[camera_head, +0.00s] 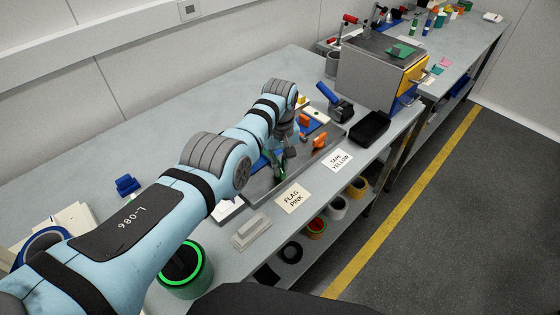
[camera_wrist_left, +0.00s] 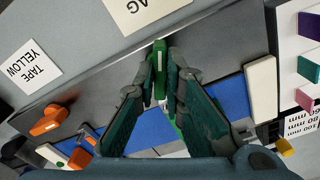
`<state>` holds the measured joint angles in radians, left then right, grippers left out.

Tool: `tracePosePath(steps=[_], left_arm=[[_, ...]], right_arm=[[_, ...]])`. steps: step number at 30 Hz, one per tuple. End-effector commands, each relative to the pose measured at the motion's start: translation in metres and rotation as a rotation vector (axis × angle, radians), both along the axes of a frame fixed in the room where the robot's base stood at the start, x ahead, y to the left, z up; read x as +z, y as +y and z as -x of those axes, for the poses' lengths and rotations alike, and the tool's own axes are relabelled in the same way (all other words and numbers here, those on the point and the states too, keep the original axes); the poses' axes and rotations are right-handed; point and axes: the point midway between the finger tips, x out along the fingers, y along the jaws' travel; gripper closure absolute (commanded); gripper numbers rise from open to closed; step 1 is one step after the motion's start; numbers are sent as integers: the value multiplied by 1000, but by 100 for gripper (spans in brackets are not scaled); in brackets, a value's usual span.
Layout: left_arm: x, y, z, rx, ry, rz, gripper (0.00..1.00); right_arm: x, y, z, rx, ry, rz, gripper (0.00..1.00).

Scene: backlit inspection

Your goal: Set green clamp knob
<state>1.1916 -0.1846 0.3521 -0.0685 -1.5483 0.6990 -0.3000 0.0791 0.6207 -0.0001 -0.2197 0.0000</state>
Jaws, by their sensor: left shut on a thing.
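My left gripper (camera_head: 281,158) reaches down over a grey metal fixture (camera_head: 262,190) with a blue panel. In the left wrist view its two dark green fingers (camera_wrist_left: 161,78) close on a narrow bright green piece (camera_wrist_left: 159,52), which looks like the green clamp knob. The fingers hide most of its lower part. More green shows between and below the fingers. An orange knob (camera_head: 319,141) and another orange knob (camera_head: 306,121) stand on the fixture to the right of the gripper. My right gripper is out of view.
A card reading FLAG PINK (camera_head: 293,198) and one reading TAPE YELLOW (camera_head: 337,160) lie along the bench's front. A black tray (camera_head: 369,128), a blue-handled tool (camera_head: 329,94) and a grey box machine (camera_head: 375,75) stand beyond. A green-ringed roll (camera_head: 185,270) sits near me.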

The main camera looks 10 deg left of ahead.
Motion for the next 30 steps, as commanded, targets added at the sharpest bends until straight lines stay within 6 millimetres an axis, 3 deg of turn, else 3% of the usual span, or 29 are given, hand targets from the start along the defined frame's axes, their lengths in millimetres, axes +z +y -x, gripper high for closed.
tracePosePath(steps=[30], left_arm=[[-4, -1, 3, -929, 9, 1, 100]], right_arm=[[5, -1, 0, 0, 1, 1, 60]])
